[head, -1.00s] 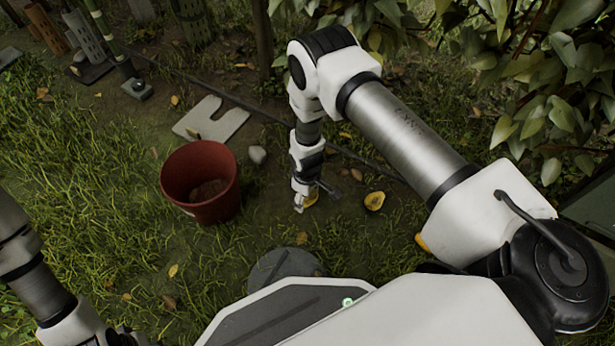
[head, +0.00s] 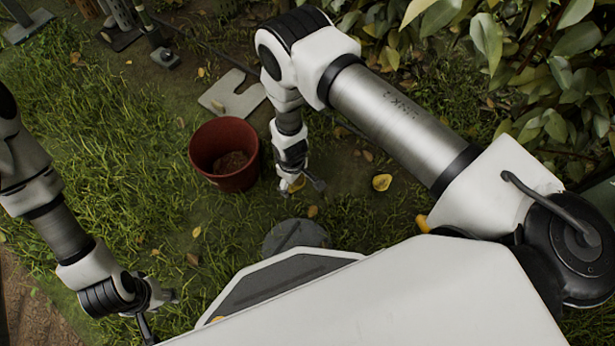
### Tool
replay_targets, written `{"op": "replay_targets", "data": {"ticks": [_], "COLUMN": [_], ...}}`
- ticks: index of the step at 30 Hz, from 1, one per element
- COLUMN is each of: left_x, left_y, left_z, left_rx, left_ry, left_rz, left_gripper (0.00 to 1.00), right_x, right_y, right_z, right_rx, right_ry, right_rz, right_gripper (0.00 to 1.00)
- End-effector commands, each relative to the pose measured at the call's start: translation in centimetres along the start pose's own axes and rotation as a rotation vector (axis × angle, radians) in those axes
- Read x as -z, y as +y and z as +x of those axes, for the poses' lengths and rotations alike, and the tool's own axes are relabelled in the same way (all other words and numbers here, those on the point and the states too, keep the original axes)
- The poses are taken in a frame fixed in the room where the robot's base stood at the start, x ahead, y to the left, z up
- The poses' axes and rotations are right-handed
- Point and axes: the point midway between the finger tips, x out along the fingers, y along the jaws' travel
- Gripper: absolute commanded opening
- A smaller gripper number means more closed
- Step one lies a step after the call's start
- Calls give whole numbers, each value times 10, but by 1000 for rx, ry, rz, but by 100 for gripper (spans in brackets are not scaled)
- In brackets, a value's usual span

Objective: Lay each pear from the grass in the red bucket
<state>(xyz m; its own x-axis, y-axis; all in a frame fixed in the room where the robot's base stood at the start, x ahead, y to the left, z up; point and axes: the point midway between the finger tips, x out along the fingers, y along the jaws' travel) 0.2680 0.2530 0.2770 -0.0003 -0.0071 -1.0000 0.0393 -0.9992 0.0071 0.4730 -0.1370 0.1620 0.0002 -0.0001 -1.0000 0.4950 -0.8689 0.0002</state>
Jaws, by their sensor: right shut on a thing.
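The red bucket (head: 197,160) stands upright on the grass left of centre, with something brown on its bottom. My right gripper (head: 301,187) points down just right of the bucket. It is shut on a yellow pear (head: 297,184), mostly hidden by the fingers. A yellow pear-like shape (head: 381,182) lies on the ground to the right; it could be a leaf. A yellow-orange shape (head: 422,223), probably a pear, shows partly behind my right arm. My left gripper (head: 160,312) is low at the lower left, apart from the bucket; its fingers are unclear.
A pale notched slab (head: 232,95) lies behind the bucket. A round grey slab (head: 295,236) lies in front of my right gripper. Leafy branches (head: 560,70) fill the upper right. Small yellow leaves dot the grass. Grass left of the bucket is open.

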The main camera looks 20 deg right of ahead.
Motion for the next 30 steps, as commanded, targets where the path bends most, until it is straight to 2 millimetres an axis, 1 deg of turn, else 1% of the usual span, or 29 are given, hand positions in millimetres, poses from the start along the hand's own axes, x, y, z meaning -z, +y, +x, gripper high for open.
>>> {"op": "replay_targets", "data": {"ticks": [1,5,11,12,16,18,20,22,25,27,30], "left_x": [0,0,0,0,0,0,0,0,0,0,0], "left_y": [0,0,0,0,0,0,0,0,0,0,0], "left_z": [-9,-18,-22,-18,-13,-4,-5,-21,-34,-35,-36], "left_rx": [0,0,0,0,0,0,0,0,0,0,0], "left_ry": [0,0,0,0,0,0,-1,-1,1,1,0], "left_rz": [0,0,0,0,0,0,0,0,0,0,0], "left_gripper": [40,40,40,40,40,40,40,40,40,40,40], "right_x": [10,33,70,78,105,120,132,148,169,181,193], "right_y": [-2,-7,-15,-18,-23,-27,-30,-34,-39,-42,-44], "right_z": [-13,-34,-60,-61,-76,-79,-87,-100,-106,-106,-107], "right_rx": [-1,-1,-1,-1,-1,-1,0,2,2,2,1], "right_ry": [4,4,4,4,5,5,4,4,3,2,1], "right_rz": [-3,-2,-1,-2,-1,-3,-1,-1,-1,-1,0], "right_gripper": [35,35,35,35,35,35,35,35,35,35,35]}}
